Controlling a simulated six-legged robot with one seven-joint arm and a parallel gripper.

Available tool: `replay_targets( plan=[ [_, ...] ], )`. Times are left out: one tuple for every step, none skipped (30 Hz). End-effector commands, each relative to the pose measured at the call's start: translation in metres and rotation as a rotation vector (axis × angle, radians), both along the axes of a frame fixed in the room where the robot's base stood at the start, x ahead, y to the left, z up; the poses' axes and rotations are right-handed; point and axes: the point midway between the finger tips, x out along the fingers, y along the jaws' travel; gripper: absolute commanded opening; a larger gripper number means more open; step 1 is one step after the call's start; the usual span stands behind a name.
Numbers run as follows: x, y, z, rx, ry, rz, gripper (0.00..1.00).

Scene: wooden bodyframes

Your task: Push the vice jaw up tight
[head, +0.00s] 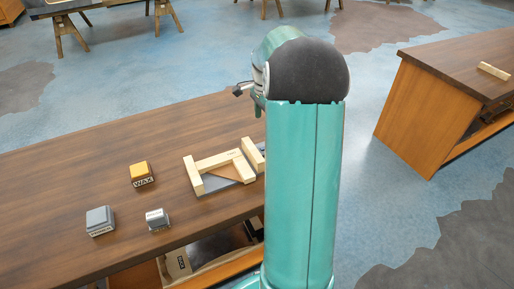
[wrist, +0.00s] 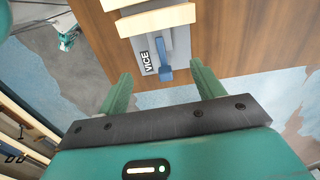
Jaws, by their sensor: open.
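The vice shows in the wrist view as a grey plate (wrist: 181,45) labelled VICE on the brown bench top. A blue piece (wrist: 167,73) lies along the plate and points toward my gripper. A pale wooden bar (wrist: 156,20) crosses the plate at its far end. I cannot tell which part is the jaw. My gripper (wrist: 162,88) is open, its two green fingers on either side of the blue piece's line and nearer the camera, with nothing between them. Contact is not visible. In the head view my arm hides the gripper.
A second bench (head: 420,110) stands at the right. Blue-grey floor lies between them.

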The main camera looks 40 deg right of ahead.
Motion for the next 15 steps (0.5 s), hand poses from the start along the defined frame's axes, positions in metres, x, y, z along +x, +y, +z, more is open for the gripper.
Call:
replay_targets(
  plan=[
    [-0.001, -0.006, -0.004, 0.005, 0.003, -0.020, 0.67],
    [-0.001, -0.007, -0.006, 0.007, 0.004, -0.027, 0.67],
    [-0.002, -0.009, -0.008, 0.007, 0.005, -0.032, 0.67],
    [-0.003, -0.010, -0.009, 0.007, 0.005, -0.034, 0.67],
    [-0.003, -0.011, -0.011, 0.007, 0.005, -0.034, 0.67],
    [-0.003, -0.011, -0.015, 0.008, 0.006, -0.034, 0.67],
    [-0.004, -0.011, -0.019, 0.008, 0.007, -0.033, 0.67],
    [-0.003, -0.011, -0.023, 0.008, 0.007, -0.032, 0.67],
    [-0.004, -0.011, -0.030, 0.009, 0.006, -0.032, 0.67],
    [-0.004, -0.010, -0.035, 0.011, 0.007, -0.031, 0.67],
    [-0.004, -0.011, -0.041, 0.011, 0.007, -0.031, 0.67],
    [-0.004, -0.011, -0.048, 0.009, 0.006, -0.030, 0.67],
    [-0.004, -0.011, -0.055, 0.010, 0.007, -0.031, 0.67],
    [-0.004, -0.011, -0.061, 0.010, 0.007, -0.031, 0.67],
    [-0.004, -0.010, -0.069, 0.010, 0.007, -0.031, 0.67]
  ],
)
